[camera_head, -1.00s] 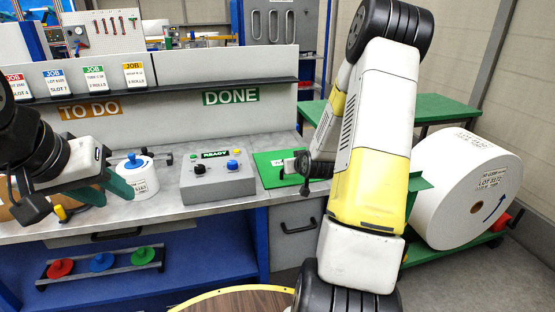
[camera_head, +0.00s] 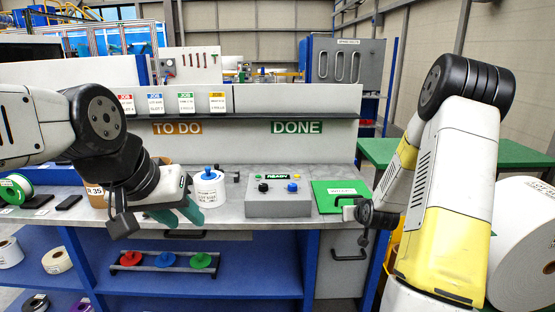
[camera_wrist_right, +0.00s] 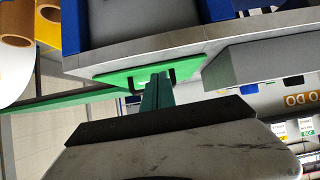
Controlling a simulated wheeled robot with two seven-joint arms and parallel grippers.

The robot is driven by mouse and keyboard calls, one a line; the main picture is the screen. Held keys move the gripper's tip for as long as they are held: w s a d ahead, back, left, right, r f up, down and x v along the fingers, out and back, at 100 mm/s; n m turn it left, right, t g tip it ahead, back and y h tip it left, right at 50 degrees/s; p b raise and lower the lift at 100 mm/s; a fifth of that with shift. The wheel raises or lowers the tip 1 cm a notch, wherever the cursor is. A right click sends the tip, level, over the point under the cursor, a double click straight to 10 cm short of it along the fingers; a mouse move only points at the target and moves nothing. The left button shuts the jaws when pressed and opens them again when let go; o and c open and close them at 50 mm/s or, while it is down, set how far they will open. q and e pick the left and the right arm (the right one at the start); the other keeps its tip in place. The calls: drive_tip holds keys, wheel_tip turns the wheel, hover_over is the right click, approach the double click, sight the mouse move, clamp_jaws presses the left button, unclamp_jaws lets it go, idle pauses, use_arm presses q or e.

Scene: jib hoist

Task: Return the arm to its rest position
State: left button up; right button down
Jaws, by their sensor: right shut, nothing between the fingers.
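My right arm reaches in from the right in the head view, bent down beside the bench. Its gripper (camera_head: 348,209) is at the green mat (camera_head: 327,190), partly hidden by the wrist. In the right wrist view its teal fingers (camera_wrist_right: 158,88) are shut and empty, pointing toward the green mat (camera_wrist_right: 140,68). I cannot tell whether they touch it. My left arm comes in from the left. Its gripper (camera_head: 180,214) is at the bench's front edge, with teal fingers seemingly apart and nothing seen between them.
A grey control box (camera_head: 278,196) sits mid-bench. A shelf with job cards (camera_head: 186,103) runs behind. A large white roll (camera_head: 522,240) and green table (camera_head: 400,152) lie right. A drawer handle (camera_head: 350,254) projects under the bench.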

drive_tip(key=s+a+r+g, duration=0.1)
drive_tip(key=s+a+r, duration=0.25)
drive_tip(key=r, duration=0.25)
drive_tip(key=s+a+r+g+y, duration=0.1)
drive_tip(key=s+a+r, duration=0.1)
drive_tip(key=s+r, duration=0.25)
drive_tip(key=s+a+r, duration=0.3)
drive_tip(key=r, duration=0.3)
drive_tip(key=s+a+r+g, duration=0.1)
drive_tip(key=s+a+r, duration=0.1)
drive_tip(key=s, duration=0.5)
drive_tip(key=s+a+r+g+y, duration=0.1)
drive_tip(key=s+a+r, duration=0.1)
drive_tip(key=s, duration=0.5)
drive_tip(key=s+a+r+g, duration=0.1)
drive_tip(key=s+a+r, duration=0.2)
drive_tip(key=s, duration=0.4)
drive_tip(key=shift+s+n+y, duration=0.25)
drive_tip(key=shift+n+y, duration=0.15)
